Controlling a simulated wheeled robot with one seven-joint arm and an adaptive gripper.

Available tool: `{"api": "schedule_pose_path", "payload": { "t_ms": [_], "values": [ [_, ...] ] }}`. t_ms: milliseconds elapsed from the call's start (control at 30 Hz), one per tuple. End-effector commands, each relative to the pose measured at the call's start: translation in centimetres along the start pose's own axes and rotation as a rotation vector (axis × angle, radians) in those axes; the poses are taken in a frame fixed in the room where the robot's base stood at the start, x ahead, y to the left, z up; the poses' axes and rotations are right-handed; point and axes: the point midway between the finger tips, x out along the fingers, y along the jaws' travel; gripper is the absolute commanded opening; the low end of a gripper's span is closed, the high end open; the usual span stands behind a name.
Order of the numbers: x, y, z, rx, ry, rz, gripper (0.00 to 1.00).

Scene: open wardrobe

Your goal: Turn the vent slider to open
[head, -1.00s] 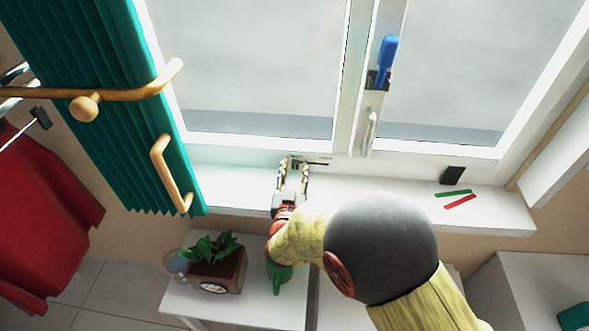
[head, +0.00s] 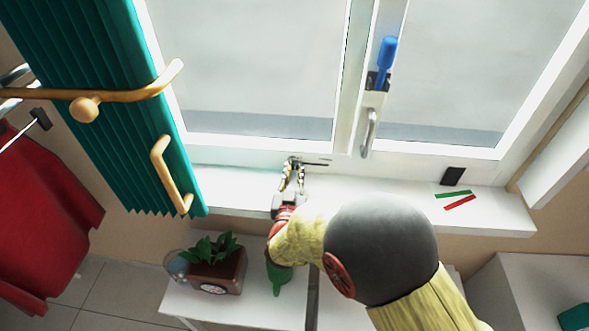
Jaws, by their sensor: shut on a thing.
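The vent slider (head: 294,159) is a small dark piece on the lower window frame. A thin dark slot (head: 318,163) runs to its right. My gripper (head: 293,168) reaches over the sill to the frame, and its fingers are shut on the vent slider, whose body is mostly hidden between the fingertips. The slider sits at the left end of the visible slot.
The white sill (head: 400,200) carries a dark block (head: 454,175), a green strip (head: 453,193) and a red strip (head: 460,202). A window handle (head: 369,133) is above right. A potted plant (head: 216,268) stands below left, near a green curtain (head: 90,90).

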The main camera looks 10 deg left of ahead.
Motion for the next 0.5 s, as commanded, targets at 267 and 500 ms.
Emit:
{"api": "schedule_pose_path", "payload": {
  "t_ms": [267,500],
  "values": [
    [0.0,0.0,0.0,-0.001,0.000,0.000,0.00],
    [0.1,2.2,0.0,-0.003,0.000,0.005,0.00]
  ]
}}
